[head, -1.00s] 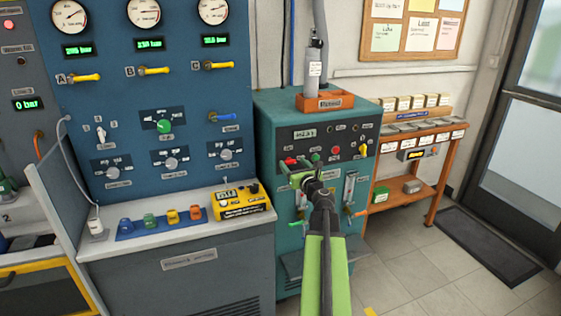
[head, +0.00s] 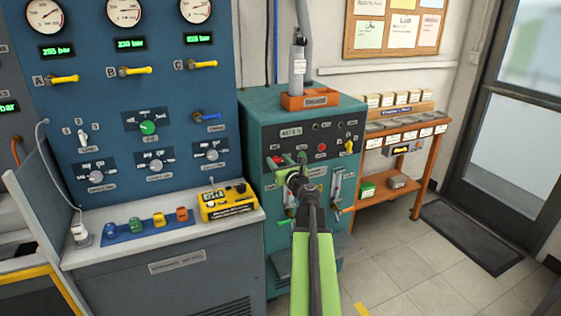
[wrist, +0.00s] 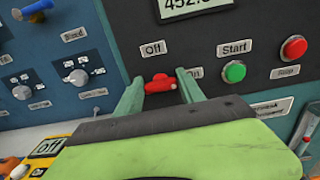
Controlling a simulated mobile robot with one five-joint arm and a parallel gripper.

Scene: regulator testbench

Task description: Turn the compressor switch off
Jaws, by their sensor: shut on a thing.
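The compressor switch is a red lever knob (wrist: 160,84) on the dark panel of the teal cabinet (head: 262,215). An "Off" label (wrist: 154,48) is above it and an "On" label (wrist: 196,72) to its right. The lever lies roughly sideways; its exact setting is hard to tell. My gripper (wrist: 159,77) has one green finger on each side of the knob and is shut on it. In the head view my gripper (head: 291,160) reaches the panel's left part, and the red knob (head: 275,160) shows only partly.
A green start button (wrist: 233,71) and a red button (wrist: 294,48) are right of the switch. A yellow device (head: 228,203) stands on the bench to the left. An orange tray (head: 308,102) with a grey cylinder sits on the cabinet.

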